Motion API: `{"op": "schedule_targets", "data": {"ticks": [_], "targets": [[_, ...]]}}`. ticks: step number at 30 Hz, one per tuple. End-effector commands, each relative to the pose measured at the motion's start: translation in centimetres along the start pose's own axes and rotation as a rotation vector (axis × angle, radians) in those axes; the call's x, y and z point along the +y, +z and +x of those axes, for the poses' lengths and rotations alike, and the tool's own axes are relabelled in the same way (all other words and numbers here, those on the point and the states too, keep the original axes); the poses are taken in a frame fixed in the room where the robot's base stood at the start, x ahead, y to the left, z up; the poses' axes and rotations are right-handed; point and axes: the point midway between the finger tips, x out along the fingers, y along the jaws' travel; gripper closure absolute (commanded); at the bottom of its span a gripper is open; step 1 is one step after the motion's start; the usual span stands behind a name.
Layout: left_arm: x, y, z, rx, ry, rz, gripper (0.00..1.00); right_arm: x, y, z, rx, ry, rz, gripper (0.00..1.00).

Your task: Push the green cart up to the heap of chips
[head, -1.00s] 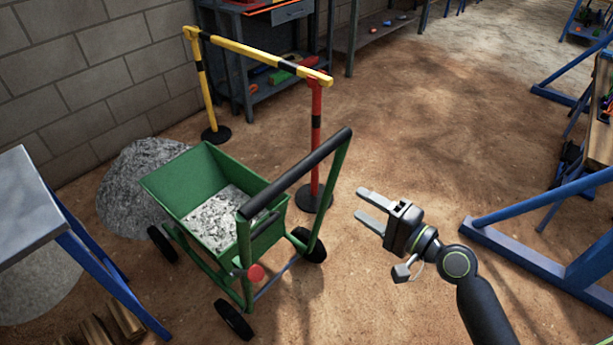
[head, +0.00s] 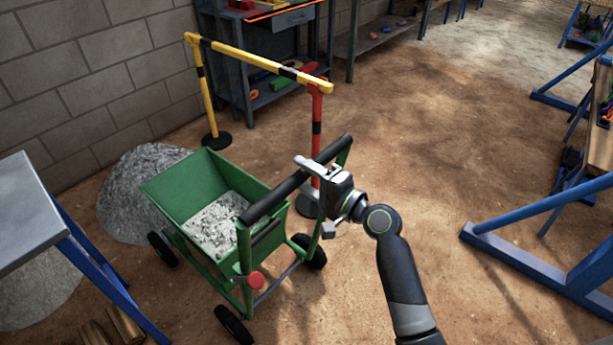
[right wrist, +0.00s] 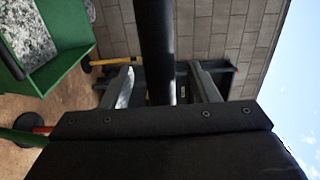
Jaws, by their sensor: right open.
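The green cart (head: 163,190) stands on the dirt floor in the head view, with grey chips (head: 217,226) in its tray. Its black push handle (head: 275,193) slants up toward the right. The heap of chips (head: 137,185) lies just beyond the cart's far left side, by the wall; the tray partly covers it. My right gripper (head: 312,167) is at the upper part of the handle, jaws open. In the right wrist view the dark handle bar (right wrist: 157,50) runs between the two spread fingers (right wrist: 166,88). My left gripper is out of view.
A yellow-and-black barrier (head: 260,62) with a red post (head: 316,125) stands close behind the cart. A blue-legged table (head: 25,215) stands at left, with wooden pieces (head: 125,325) below. Blue frames (head: 540,210) stand at right. The floor between is clear.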

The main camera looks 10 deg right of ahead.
Motion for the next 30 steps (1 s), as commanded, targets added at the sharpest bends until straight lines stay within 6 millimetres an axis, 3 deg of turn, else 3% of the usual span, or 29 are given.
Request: {"op": "schedule_targets", "data": {"ticks": [12,24,30], "targets": [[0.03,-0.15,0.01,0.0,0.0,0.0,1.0,0.02,0.0,0.98,0.001,0.001,-0.001,0.45],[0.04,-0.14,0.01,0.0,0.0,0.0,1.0,0.02,-0.01,0.95,0.001,0.001,-0.001,0.98],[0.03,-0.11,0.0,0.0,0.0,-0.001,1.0,0.04,-0.01,0.94,0.001,0.001,0.0,1.0]]}}
